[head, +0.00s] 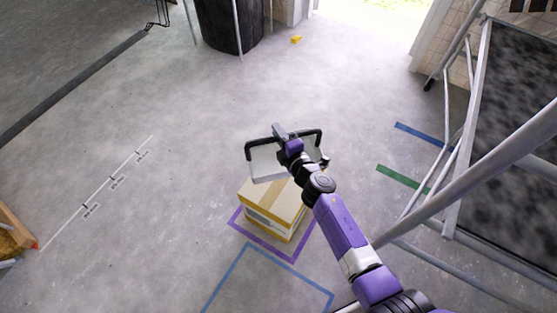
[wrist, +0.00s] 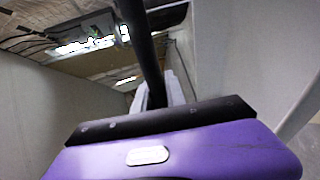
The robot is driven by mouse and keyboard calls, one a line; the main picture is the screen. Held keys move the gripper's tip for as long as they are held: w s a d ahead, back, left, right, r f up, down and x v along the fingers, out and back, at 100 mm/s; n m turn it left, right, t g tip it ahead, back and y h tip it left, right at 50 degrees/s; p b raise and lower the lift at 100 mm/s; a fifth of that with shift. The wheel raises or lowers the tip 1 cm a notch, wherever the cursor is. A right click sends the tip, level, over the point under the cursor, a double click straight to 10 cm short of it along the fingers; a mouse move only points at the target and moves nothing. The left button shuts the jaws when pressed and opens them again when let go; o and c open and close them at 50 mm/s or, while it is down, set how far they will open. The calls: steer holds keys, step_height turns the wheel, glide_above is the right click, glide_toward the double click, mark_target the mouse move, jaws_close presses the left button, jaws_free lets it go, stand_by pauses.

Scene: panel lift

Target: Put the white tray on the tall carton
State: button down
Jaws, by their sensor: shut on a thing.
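The white tray (head: 268,164) with black handles is held by my gripper (head: 281,133) in the head view. My gripper is shut on a black handle bar (wrist: 142,45) of the tray, which runs up between the fingers in the wrist view. The tall carton (head: 270,210), tan with a pale band, stands on the floor just below the tray in the head view. The tray overlaps the carton's far top edge in the picture. I cannot tell whether it touches the carton. My arm hides part of the tray's right side.
Purple tape (head: 262,245) frames the carton's foot, with a blue tape outline (head: 250,252) nearer. Metal bars and a dark panel (head: 510,130) stand at the right. A dark round bin (head: 230,25) and a small yellow block (head: 296,40) are far back.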

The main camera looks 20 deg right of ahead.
step_height(320, 180, down, 13)
steer(key=b, duration=1.1)
steer(key=shift+b, duration=0.35)
steer(key=shift+r, duration=0.1)
steer(key=c, duration=1.4)
jaws_free()
steer(key=shift+f, duration=0.2)
steer(key=shift+o, duration=0.2)
steer(key=shift+r, duration=0.25)
steer(key=s+r+p, duration=0.2)
steer(key=s+p, duration=0.1)
steer(key=s, duration=0.8)
steer(key=shift+s+d, duration=0.25)
steer(key=shift+s, duration=0.15)
